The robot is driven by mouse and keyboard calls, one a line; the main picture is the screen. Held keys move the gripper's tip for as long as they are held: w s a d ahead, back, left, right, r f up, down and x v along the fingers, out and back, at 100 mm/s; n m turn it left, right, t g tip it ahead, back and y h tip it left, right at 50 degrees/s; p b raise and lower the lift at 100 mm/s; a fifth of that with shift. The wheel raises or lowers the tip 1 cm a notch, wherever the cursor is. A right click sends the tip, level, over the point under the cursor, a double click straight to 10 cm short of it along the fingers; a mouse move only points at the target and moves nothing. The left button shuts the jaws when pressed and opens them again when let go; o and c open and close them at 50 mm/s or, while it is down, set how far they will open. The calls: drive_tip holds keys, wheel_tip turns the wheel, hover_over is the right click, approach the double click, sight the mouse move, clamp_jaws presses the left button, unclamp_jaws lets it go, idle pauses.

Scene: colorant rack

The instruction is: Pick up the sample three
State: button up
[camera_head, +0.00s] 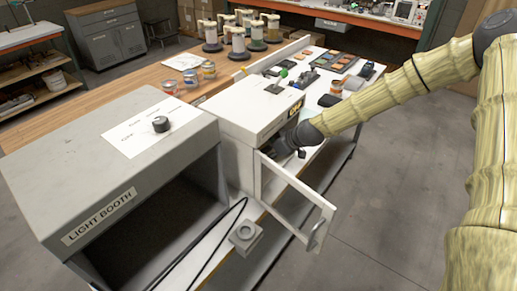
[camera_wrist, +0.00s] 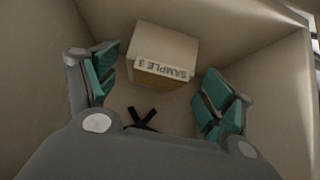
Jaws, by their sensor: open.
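The sample three is a small tan box (camera_wrist: 164,50) with a white label reading "SAMPLE 3", seen in the wrist view. It sits inside a pale compartment, against or close to the far wall. My gripper (camera_wrist: 160,92) is open, with its teal-padded fingers apart to the left and right of the box's near side; the box is beyond the fingertips or just between them, I cannot tell exactly. In the head view my arm reaches into the white cabinet (camera_head: 248,103), and the gripper is mostly hidden by it. The sample does not show there.
The cabinet's framed door (camera_head: 296,204) stands open toward the front. A grey light booth (camera_head: 100,150) stands to the left. Compartment walls lie close around my gripper. A black cross mark (camera_wrist: 142,119) is on the compartment floor. Paint cans and several bottles stand on the wooden bench behind.

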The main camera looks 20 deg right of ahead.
drive_tip(key=c, duration=1)
drive_tip(key=shift+c, duration=0.2)
